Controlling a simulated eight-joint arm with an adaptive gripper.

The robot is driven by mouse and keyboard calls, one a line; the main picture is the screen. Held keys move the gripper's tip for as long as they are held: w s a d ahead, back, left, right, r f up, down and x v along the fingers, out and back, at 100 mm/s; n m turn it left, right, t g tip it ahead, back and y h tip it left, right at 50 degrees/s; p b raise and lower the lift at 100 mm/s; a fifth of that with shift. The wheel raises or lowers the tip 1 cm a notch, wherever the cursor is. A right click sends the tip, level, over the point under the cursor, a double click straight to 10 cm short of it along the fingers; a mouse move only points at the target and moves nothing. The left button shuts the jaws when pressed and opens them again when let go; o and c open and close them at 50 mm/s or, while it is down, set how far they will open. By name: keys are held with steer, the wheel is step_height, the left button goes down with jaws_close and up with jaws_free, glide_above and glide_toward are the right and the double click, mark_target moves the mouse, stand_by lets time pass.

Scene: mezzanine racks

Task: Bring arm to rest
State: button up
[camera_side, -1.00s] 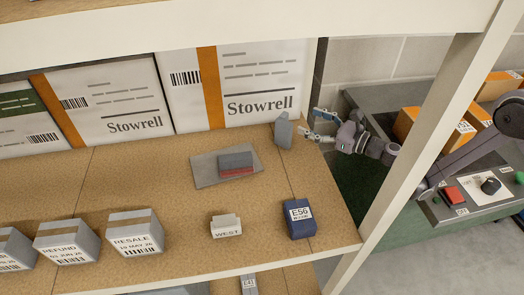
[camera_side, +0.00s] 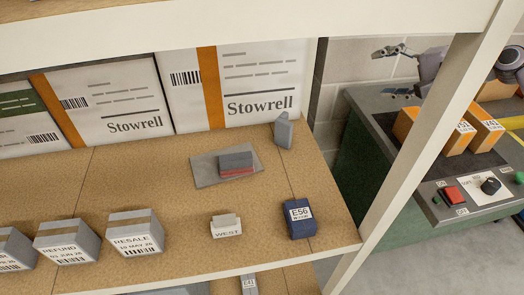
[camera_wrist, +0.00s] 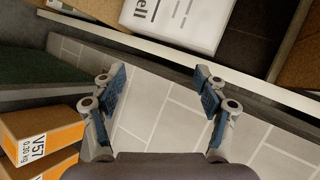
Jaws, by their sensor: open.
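My gripper (camera_side: 396,71) is in the upper right of the side view, beyond the rack's right post and above the grey conveyor counter. Its fingers are spread apart. In the wrist view, both fingers of my gripper (camera_wrist: 161,88) show blue pads with a wide empty gap between them. Nothing is held. Behind the gap the wrist view shows a pale tiled surface. Part of my arm is hidden behind the rack post in the side view.
The rack shelf (camera_side: 150,195) bears a dark blue E56 box (camera_side: 300,221), a WEST block (camera_side: 226,228), and a grey plate (camera_side: 205,172) with a grey and red block (camera_side: 236,163). Orange boxes (camera_side: 487,128) stand on the counter (camera_side: 365,99) beside a control panel with a red button (camera_side: 452,194).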

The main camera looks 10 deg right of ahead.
steer(key=s+d+f+n+g+h, duration=0.1)
steer(key=s+d+f+n, duration=0.3)
steer(key=s, duration=0.7)
steer(key=s+d+f+n+g+h, duration=0.2)
steer(key=s+d+f+n+h, duration=0.2)
steer(key=s+n, duration=0.3)
steer(key=s+d+f, duration=0.1)
steer(key=s, duration=0.3)
steer(key=shift+s+d+h, duration=0.3)
steer(key=shift+s+d, duration=0.05)
